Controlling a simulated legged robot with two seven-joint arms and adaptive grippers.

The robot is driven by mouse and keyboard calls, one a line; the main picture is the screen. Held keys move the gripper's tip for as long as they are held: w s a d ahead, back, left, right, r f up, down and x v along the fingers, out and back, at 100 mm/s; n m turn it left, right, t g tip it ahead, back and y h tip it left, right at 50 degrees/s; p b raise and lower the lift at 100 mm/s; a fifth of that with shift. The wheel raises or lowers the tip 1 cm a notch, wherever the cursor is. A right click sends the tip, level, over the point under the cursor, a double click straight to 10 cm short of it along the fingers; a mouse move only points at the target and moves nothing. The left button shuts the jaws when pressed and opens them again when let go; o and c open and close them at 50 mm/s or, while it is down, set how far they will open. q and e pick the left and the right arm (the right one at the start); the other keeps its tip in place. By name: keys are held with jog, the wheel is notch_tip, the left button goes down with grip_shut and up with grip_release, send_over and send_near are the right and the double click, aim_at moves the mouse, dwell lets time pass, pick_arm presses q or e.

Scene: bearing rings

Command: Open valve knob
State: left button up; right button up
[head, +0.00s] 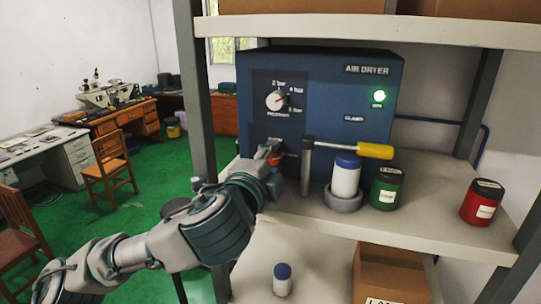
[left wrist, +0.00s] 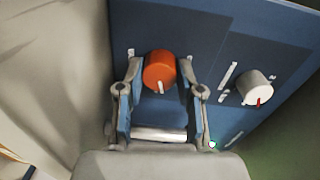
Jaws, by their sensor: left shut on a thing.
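The blue air dryer box (head: 330,75) stands on the shelf, with a lit green lamp (head: 379,96) and a white pressure dial (head: 277,101). The orange valve knob (left wrist: 160,71) is low on its front panel, with a white mark on its face. In the head view the knob (head: 277,159) is mostly hidden by my gripper. My left gripper (head: 272,157) is at the knob. In the left wrist view its two fingers (left wrist: 160,78) are on either side of the knob and shut on it. The white dial (left wrist: 257,88) is to the right there. My right gripper is not in view.
On the shelf (head: 420,215) right of my gripper stand a hammer (head: 307,165) with a yellow handle, a white bottle (head: 345,175) in a grey ring, a green can (head: 387,188) and a red can (head: 482,202). A grey post (head: 195,90) rises left of the dryer.

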pick_arm(q)
jog(key=shift+m, duration=1.5)
jog(key=shift+f, duration=0.2)
jog(key=o, duration=1)
jog(key=shift+d, duration=0.1)
jog(key=shift+o, duration=0.8)
jog(key=shift+w, duration=0.15)
jog(key=v, duration=1.2)
jog(key=shift+d, duration=0.2)
